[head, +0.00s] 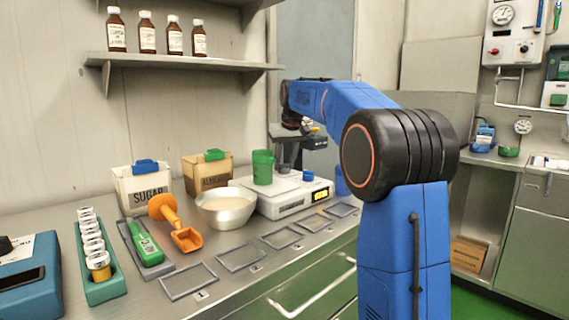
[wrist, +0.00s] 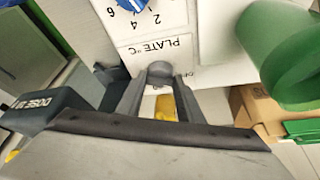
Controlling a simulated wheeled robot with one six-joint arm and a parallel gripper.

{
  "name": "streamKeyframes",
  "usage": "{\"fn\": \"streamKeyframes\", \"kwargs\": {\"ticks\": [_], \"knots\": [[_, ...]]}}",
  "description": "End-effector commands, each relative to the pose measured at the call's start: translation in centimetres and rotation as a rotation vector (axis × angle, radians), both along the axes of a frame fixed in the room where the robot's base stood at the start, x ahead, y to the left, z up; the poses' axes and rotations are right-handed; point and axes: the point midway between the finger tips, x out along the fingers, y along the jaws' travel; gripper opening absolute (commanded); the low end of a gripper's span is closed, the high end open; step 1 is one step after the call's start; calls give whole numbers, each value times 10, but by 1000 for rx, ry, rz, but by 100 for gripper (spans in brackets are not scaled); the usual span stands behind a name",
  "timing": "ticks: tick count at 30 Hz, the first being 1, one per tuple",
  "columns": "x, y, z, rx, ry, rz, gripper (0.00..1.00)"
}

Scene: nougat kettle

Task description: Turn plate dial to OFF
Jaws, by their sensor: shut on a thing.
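A white plate unit (head: 285,205) stands on the bench with a yellow display on its front. In the wrist view its white panel (wrist: 150,30) carries the upside-down label "PLATE °C". My gripper (wrist: 158,88) is shut on a small grey knob (wrist: 158,70) just below that label; the fingers partly hide it. Faint lettering, perhaps "OFF", is beside it to the right. A blue dial (wrist: 125,3) with numbers is cut off at the top edge; a blue knob (head: 307,175) shows in the head view. The knob's pointer cannot be read.
A green mug (head: 263,167) stands on the unit, close to my gripper; it also fills the right of the wrist view (wrist: 285,50). A bowl (head: 226,207), an orange scoop (head: 175,222) and bins (head: 145,190) stand to the left. A shelf (head: 180,60) hangs above.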

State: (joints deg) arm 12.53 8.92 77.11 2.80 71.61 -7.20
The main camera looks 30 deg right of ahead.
Motion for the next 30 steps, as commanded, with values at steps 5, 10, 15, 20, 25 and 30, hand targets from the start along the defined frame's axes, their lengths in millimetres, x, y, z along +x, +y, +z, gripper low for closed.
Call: {"fn": "streamKeyframes", "kwargs": {"ticks": [5,10,15,20,25,30], "knots": [[0,0,0,0,1,3,11],[0,0,0,-1,1,3,11],[0,0,0,-1,1,2,52],[0,0,0,-1,0,2,52],[-2,0,6,-1,0,2,52],[-12,1,29,-1,-2,2,52]]}}
